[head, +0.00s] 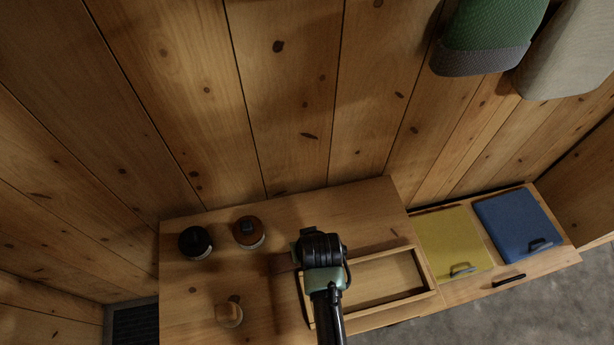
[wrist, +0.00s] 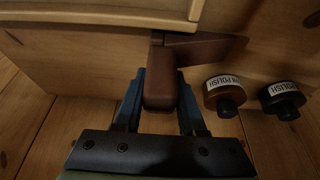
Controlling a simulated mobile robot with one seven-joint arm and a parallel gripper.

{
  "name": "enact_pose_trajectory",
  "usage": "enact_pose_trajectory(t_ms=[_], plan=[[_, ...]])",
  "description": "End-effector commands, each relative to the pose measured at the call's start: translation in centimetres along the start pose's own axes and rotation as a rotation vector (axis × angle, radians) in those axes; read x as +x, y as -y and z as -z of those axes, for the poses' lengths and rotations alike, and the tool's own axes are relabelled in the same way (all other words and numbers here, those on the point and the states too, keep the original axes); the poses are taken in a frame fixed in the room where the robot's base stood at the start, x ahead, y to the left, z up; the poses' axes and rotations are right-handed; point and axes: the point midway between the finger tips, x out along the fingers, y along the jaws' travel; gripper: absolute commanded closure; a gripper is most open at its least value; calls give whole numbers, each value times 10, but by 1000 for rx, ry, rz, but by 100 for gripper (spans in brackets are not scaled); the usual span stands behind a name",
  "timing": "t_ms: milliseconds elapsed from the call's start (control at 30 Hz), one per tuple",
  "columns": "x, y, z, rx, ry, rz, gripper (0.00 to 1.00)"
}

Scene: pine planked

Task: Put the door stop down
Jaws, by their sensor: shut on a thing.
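The door stop is a dark reddish-brown block in the wrist view (wrist: 160,92), between the two blue fingers of my gripper (wrist: 160,108). My gripper is shut on it. A darker brown wedge-like part reaches to the right beyond the fingers. In the head view my gripper (head: 298,260) is over the wooden cabinet top (head: 262,290), by the left end of a shallow wooden tray (head: 432,277). Only a brown sliver of the door stop (head: 283,263) shows there, left of the gripper. I cannot tell whether it touches the top.
A black-lidded polish jar (head: 195,242) and a brown polish jar (head: 249,232) stand at the back left. A small wooden knob-like object (head: 229,314) is in front of them. Yellow (head: 452,240) and blue (head: 517,222) panels lie to the right. Fabric items (head: 490,35) hang above.

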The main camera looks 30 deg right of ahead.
Motion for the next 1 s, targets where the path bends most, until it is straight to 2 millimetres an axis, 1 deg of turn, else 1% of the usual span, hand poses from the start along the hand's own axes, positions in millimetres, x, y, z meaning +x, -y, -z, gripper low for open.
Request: enact_pose_trajectory(t_ms=[400, 433, 567, 600, 867, 1000], plan=[[6, 0, -2, 0, -2, 0, 100], [5, 0, -2, 0, -2, 0, 55], [5, 0, -2, 0, -1, 0, 31], [5, 0, -2, 0, -1, 0, 30], [4, 0, -1, 0, -1, 0, 30], [-4, 0, 0, 0, -3, 0, 30]])
